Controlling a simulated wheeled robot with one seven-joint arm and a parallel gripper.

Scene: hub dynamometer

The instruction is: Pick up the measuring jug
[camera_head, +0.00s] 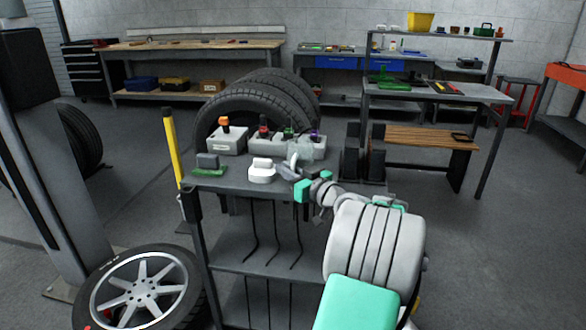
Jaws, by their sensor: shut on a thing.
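The measuring jug appears to be the pale, see-through vessel (307,150) above the near right part of the grey cart's top. My gripper (292,166) reaches in from the right, at this vessel's lower left side. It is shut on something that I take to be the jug. The jaws are small in view, so the exact contact is hard to see. I cannot tell whether the jug touches the cart top (228,183) or hangs just above it.
A white rounded object (262,171) stands close left of my gripper. Grey boxes with coloured knobs (228,140) line the cart's back. A small grey block (207,160) and a green item (210,172) lie at left. A yellow post (171,145) rises at the left corner; tyres (245,103) stand behind.

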